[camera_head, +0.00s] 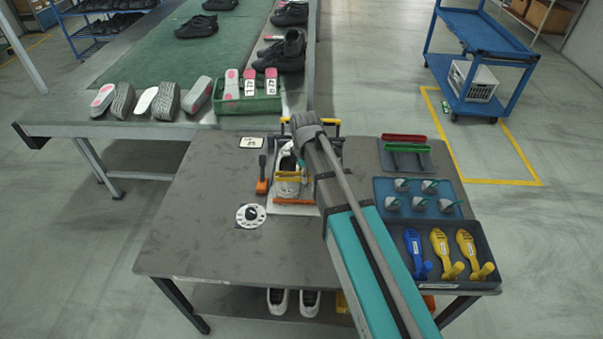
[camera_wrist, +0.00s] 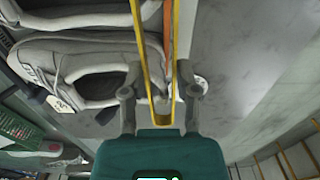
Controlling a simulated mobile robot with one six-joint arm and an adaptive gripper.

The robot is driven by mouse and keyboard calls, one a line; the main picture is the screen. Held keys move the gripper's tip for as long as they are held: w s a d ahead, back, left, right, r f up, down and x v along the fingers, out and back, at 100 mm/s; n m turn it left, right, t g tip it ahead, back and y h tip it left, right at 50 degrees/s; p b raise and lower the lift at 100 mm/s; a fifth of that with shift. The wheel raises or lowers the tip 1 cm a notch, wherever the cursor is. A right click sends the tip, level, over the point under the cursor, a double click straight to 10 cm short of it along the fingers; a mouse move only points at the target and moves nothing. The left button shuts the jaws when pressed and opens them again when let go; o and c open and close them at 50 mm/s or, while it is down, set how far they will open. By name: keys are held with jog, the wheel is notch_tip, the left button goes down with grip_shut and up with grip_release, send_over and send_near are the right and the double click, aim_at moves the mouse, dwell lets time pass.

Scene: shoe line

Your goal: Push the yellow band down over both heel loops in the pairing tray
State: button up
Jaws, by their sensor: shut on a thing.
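In the head view the yellow band (camera_head: 292,177) crosses above the pairing tray (camera_head: 284,209), and my arm partly covers the tray and shoes. I cannot make out the heel loops, or whether the band touches them.
An orange-handled tool (camera_head: 262,182) and a white disc (camera_head: 250,215) lie left of the tray. To the right are a blue tray (camera_head: 385,186) of small parts and a dark tray (camera_head: 415,285) with blue and yellow tools. The table's left side (camera_head: 190,220) is clear.

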jog(key=shift+f, duration=0.2)
jog(key=o, duration=0.9)
jog(key=shift+r, duration=0.25)
jog(key=shift+r+p, duration=4.35)
jog(key=shift+p, duration=0.05)
